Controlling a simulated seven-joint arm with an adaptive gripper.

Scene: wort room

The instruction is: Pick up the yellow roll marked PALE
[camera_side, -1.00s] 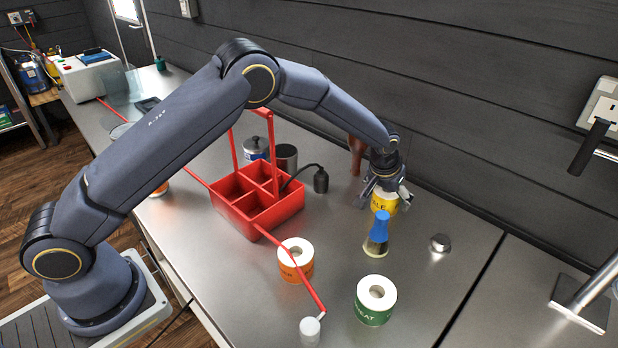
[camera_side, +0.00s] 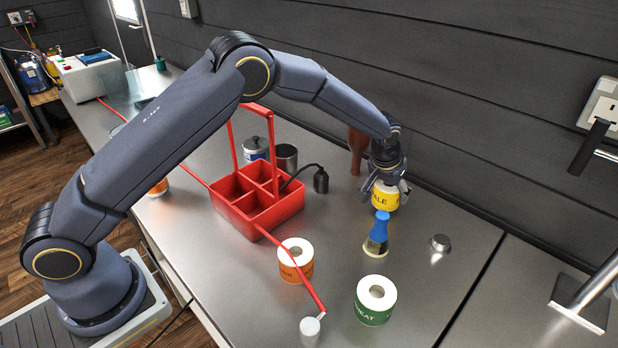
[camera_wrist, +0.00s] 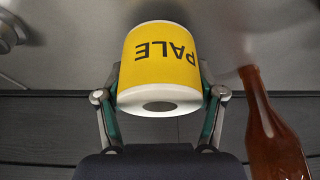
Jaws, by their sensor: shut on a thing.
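The yellow roll marked PALE (camera_side: 385,197) is in my gripper (camera_side: 386,190), behind the blue-handled brush in the side view. In the wrist view the roll (camera_wrist: 160,62) fills the top middle, its lettering upside down and its white end with a dark hole facing the camera. The two fingers of my gripper (camera_wrist: 160,95) are shut on its left and right sides. The side view does not clearly show whether its base touches the bench.
A blue-handled brush (camera_side: 378,230) stands just in front. A brown bottle (camera_side: 357,148) is close behind, also in the wrist view (camera_wrist: 272,130). A green roll (camera_side: 375,303), an orange roll (camera_side: 299,262), a small metal cap (camera_side: 440,242) and a red caddy (camera_side: 233,207) stand nearby.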

